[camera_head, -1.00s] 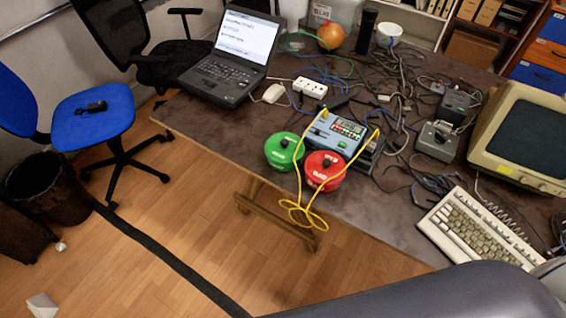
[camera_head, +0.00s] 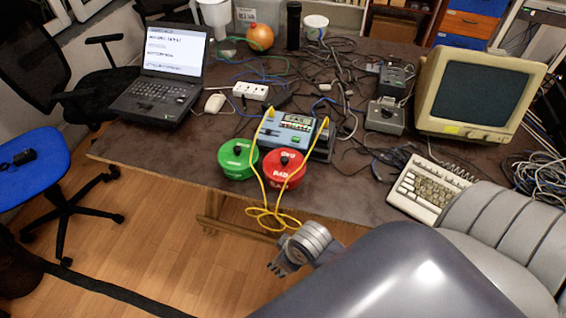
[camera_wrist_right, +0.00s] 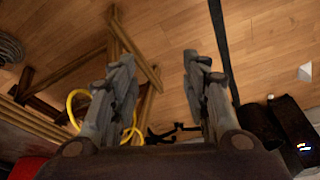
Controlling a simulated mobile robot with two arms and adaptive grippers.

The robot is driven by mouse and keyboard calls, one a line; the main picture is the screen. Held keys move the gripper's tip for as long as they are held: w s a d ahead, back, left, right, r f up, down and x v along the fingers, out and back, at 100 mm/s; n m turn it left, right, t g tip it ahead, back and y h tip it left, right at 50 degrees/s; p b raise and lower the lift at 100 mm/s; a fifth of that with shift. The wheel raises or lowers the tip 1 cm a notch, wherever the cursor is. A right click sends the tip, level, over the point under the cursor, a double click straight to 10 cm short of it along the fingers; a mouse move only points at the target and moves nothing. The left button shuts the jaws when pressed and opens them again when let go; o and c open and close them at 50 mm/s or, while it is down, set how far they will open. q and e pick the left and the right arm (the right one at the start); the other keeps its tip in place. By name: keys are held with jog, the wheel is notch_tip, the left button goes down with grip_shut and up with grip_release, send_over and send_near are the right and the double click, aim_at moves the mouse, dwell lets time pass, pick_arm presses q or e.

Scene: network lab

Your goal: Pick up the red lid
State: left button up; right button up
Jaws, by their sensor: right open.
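The red lid (camera_head: 284,174), round with a black knob on top, sits at the front edge of the dark table, right of a green lid (camera_head: 237,160) of the same kind. A yellow cable (camera_head: 259,188) hangs down past the red lid's left side. My right gripper (camera_head: 277,266) is in front of the table edge, below the red lid in the picture and apart from it. In the right wrist view its two fingers (camera_wrist_right: 152,70) are spread with nothing between them. A red patch (camera_wrist_right: 24,168) shows at that view's lower left corner. My left gripper is out of view.
A blue device (camera_head: 288,131) stands right behind the lids, with cables running right. A keyboard (camera_head: 431,188) and an old monitor (camera_head: 480,95) are at the right, a laptop (camera_head: 158,92) at the left. The table's front left part is bare.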

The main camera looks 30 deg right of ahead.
jog(key=w+a+r+n+y, duration=0.1)
jog(key=w+a+r+n, duration=0.35)
jog(key=r, duration=0.35)
notch_tip(320, 180, up, 15)
jog(key=n+g+h, duration=0.2)
jog(key=n+g, duration=0.1)
jog(key=n, duration=0.6)
send_over(285, 158)
jog(key=f, duration=0.4)
jog(key=shift+s+a+f, duration=0.2)
jog(key=shift+s+a, duration=0.1)
jog(key=shift+s, duration=0.05)
jog(key=f, duration=0.5)
jog(key=shift+w+d+f, duration=0.2)
jog(key=shift+w+f, duration=0.15)
grip_shut()
